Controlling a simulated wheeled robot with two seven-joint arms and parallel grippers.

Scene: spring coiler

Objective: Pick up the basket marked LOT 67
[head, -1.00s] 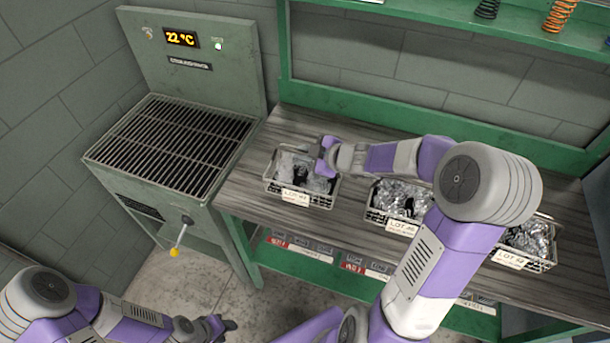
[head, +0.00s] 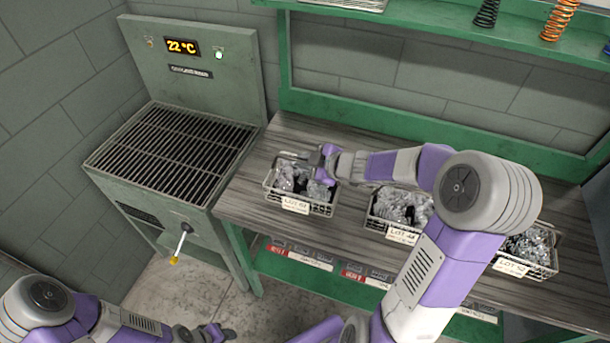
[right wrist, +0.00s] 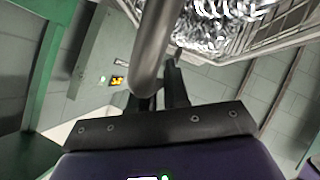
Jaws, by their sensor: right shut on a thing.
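A wire basket of shiny metal parts (head: 295,205) stands at the left end of the bench; its tag starts LOT 6 and the last digit is too small to be sure of. My right gripper (head: 320,162) is over its back right part. In the right wrist view, the gripper (right wrist: 160,90) is shut on a thick grey bar (right wrist: 152,55), the basket's handle, with the basket (right wrist: 255,45) beside it. I cannot see a gap under the basket. My left gripper (head: 222,334) is low at the bottom edge, away from the bench; its jaws are too small to read.
A middle basket (head: 402,236) and a right basket (head: 512,266) stand along the same bench (head: 245,195), partly behind my right arm. A grey furnace with a grate (head: 175,150) and a 22 °C display stands left. A green shelf with springs (head: 487,12) is at the back.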

